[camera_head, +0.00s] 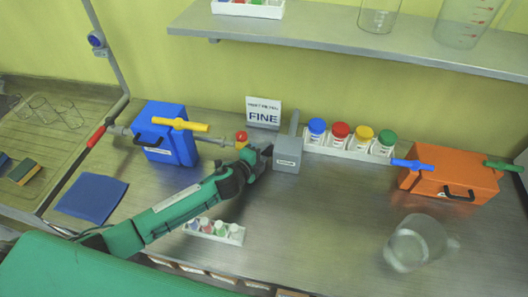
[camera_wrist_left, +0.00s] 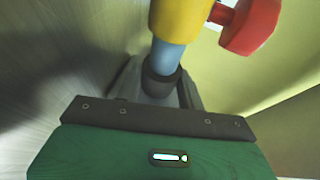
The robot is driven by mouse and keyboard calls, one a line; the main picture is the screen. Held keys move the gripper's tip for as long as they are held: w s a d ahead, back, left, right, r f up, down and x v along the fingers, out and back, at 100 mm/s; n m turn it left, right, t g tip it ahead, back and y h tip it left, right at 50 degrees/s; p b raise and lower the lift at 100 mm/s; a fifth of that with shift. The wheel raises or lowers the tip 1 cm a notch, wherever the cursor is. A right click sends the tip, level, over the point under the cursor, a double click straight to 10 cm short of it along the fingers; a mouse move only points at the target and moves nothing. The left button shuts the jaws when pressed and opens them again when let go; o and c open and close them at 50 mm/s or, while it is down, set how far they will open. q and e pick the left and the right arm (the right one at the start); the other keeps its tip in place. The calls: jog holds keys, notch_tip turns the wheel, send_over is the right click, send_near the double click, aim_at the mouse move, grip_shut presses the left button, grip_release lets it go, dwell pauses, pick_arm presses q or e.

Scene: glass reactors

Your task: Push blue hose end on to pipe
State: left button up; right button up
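My left gripper (camera_head: 262,158) is at the middle of the bench, just left of a small grey box (camera_head: 287,160). In the left wrist view, its dark fingers (camera_wrist_left: 160,92) close around a dark collar at the base of a light-blue tube (camera_wrist_left: 172,58), which looks like the blue hose end. The tube's far end meets a yellow fitting (camera_wrist_left: 178,18) with a red knob (camera_wrist_left: 250,26); I cannot tell whether it is seated or only lined up. In the head view, the red and yellow fitting (camera_head: 241,138) is right of the blue box (camera_head: 166,133). My right gripper is not in view.
An orange box (camera_head: 450,178) and a glass beaker (camera_head: 415,243) are to the right. A small vial rack (camera_head: 214,232) stands near the arm. The bench centre right is clear.

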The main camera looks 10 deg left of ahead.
pick_arm(q)
grip_shut()
jog(key=a, duration=0.4)
jog(key=shift+a, duration=0.25)
jog(key=o, duration=0.8)
grip_release()
jog(key=shift+c, duration=0.2)
jog(key=o, duration=0.4)
jog(key=shift+a, duration=0.1)
jog(key=shift+s, duration=0.1)
